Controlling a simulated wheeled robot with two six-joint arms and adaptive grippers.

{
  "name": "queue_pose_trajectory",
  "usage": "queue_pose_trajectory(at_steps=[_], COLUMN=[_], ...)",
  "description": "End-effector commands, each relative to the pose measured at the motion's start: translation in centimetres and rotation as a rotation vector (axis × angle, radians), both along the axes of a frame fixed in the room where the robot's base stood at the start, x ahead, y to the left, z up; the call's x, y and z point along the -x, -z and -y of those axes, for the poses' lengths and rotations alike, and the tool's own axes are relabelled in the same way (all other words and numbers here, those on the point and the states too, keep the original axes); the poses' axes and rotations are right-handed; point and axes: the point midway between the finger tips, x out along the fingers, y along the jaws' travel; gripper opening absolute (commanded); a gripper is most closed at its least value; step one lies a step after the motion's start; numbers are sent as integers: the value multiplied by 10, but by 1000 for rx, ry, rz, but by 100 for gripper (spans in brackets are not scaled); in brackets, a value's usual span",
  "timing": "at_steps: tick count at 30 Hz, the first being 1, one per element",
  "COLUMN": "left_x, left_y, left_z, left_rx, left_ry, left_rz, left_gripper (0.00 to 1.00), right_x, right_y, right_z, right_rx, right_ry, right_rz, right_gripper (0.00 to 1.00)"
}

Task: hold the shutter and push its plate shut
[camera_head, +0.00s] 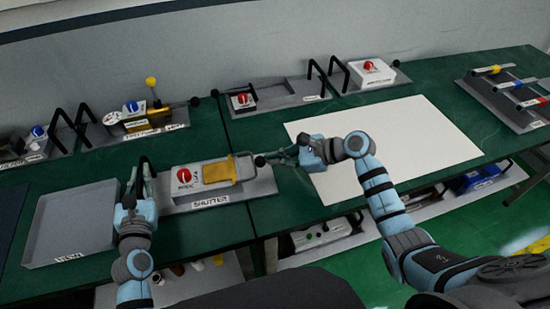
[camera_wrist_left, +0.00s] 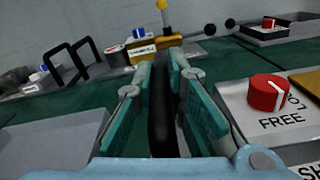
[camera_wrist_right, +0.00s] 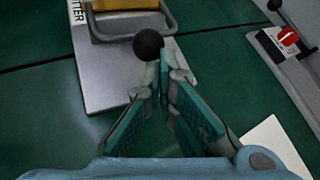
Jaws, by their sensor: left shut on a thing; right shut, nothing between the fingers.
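The shutter (camera_head: 222,198) is a grey base bearing a white box (camera_head: 183,186) with a red knob (camera_head: 184,173), also in the left wrist view (camera_wrist_left: 268,92) beside the word FREE. A yellow plate (camera_head: 243,167) lies at the box's right end, with a metal loop and black ball (camera_head: 260,161) pointing right. My left gripper (camera_head: 143,172) is shut on the black handle (camera_wrist_left: 162,115) at the shutter's left end. My right gripper (camera_head: 286,158) is shut and empty, its tips right at the black ball (camera_wrist_right: 148,44); I cannot tell if they touch.
A grey tray (camera_head: 70,245) lies left of the shutter. Other devices with black handles stand along the back, including one with a yellow ball (camera_head: 151,82). A white sheet (camera_head: 420,135) covers the green bench to the right. A grey panel (camera_head: 510,92) stands far right.

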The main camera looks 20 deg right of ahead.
Motion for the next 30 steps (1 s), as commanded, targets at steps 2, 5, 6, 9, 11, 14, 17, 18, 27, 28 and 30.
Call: queue_pose_trajectory(at_steps=[2, 5, 6, 9, 11, 14, 17, 18, 27, 28, 30], left_x=[1, 1, 1, 1, 1, 1, 1, 1, 1, 1, 1], left_y=[7, 7, 7, 7, 7, 7, 7, 7, 7, 7, 7], left_z=[1, 1, 1, 1, 1, 1, 1, 1, 1, 1, 1], left_rx=[-1, -1, -1, -1, -1, -1, -1, -1, -1, -1, -1], left_ry=[5, 5, 5, 5, 5, 5, 5, 5, 5, 5, 5], left_rz=[-17, -17, -17, -17, -17, -17, -17, -17, -17, -17, -17], left_gripper=[0, 0, 0, 0, 0, 0, 0, 0, 0, 0, 0], right_x=[0, 0, 0, 0, 0, 0, 0, 1, 2, 2, 2], right_y=[0, 0, 0, 0, -1, -5, -13, -17, -30, -30, -30], right_z=[0, -1, -2, -4, -3, 1, 8, 11, 22, 22, 22], right_rx=[-1, -2, -2, -2, -2, 0, 1, 2, 0, 0, 0], right_ry=[-1, -1, -1, -1, -1, 0, -1, 0, 0, 0, 0], right_rz=[0, 0, 0, 0, 0, 2, 1, 2, -1, -1, -1], right_gripper=[0, 0, 0, 0, 0, 0, 0, 0, 0, 0, 0])
